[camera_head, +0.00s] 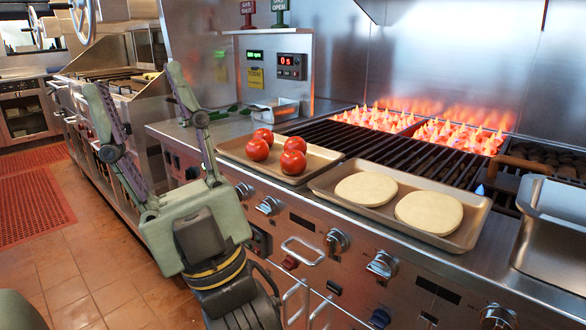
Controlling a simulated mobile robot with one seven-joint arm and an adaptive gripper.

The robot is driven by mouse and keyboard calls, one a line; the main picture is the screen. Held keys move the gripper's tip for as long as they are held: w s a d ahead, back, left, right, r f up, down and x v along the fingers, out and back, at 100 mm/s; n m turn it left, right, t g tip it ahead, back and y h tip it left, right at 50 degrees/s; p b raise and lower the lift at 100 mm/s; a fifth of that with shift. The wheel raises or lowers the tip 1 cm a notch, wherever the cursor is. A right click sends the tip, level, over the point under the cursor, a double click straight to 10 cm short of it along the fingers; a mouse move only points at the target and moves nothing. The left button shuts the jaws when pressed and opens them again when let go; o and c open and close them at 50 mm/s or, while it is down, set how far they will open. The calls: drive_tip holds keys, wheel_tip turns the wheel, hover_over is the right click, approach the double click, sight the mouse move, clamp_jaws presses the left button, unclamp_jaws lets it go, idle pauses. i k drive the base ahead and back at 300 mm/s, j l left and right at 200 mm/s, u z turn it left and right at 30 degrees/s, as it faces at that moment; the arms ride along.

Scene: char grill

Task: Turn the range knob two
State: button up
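Several silver knobs line the front panel of the range (430,284). From left to right, they include a knob (244,190) just right of my gripper, a second (268,206), a third (337,242), a fourth (383,264) and one at the bottom edge (497,317). No number is readable, so I cannot tell which is knob two. My gripper (134,82) is open and empty, fingers pointing up and away. It overlaps the left part of the panel in the picture and hides some of it. I see no contact with any knob.
A tray (228,146) with several tomatoes and a tray (325,189) with two flat dough rounds rest on the counter. Flames (455,134) burn at the back of the grill. A metal pan (552,235) stands at right. A handle (302,250) sticks out from the panel.

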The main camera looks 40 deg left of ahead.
sight(269, 207)
drive_tip(key=u, duration=1.35)
drive_tip(key=j+u, duration=0.3)
drive_tip(key=k+j, duration=0.05)
